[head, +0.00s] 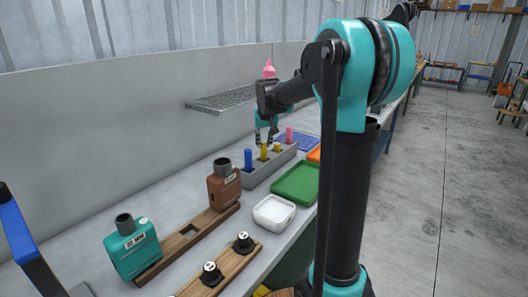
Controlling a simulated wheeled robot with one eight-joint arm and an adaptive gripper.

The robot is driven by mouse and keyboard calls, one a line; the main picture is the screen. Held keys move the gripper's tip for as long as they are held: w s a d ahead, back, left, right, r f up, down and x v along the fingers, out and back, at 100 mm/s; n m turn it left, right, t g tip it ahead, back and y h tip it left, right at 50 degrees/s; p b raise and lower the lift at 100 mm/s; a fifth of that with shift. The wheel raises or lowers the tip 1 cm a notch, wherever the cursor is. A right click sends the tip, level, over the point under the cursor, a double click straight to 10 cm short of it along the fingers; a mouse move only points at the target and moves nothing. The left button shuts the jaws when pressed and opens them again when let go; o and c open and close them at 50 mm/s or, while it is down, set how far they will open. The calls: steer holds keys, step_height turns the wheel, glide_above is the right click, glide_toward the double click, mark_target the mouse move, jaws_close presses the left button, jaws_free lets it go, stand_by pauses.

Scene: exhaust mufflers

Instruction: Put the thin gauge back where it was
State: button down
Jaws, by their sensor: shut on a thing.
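My gripper (265,139) points down over a long grey block (258,177) on the bench. It is shut on a yellow gauge (263,152), whose lower part shows below the fingertips. The yellow gauge is upright at the block; I cannot tell whether its foot is in a hole or just above it. A blue gauge (248,158) stands in the block to the left. A shorter yellow piece (277,148) and a pink gauge (289,134) stand to the right. The fingers hide the top of the held gauge.
A brown muffler (223,186) and a teal muffler (132,249) stand on the left. A mesh shelf (215,103) juts from the wall behind.

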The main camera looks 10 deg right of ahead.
mark_target(264, 149)
steer(key=shift+f, duration=2.05)
steer(key=shift+f, duration=0.1)
steer(key=c, duration=1.3)
jaws_free()
steer(key=v, duration=1.2)
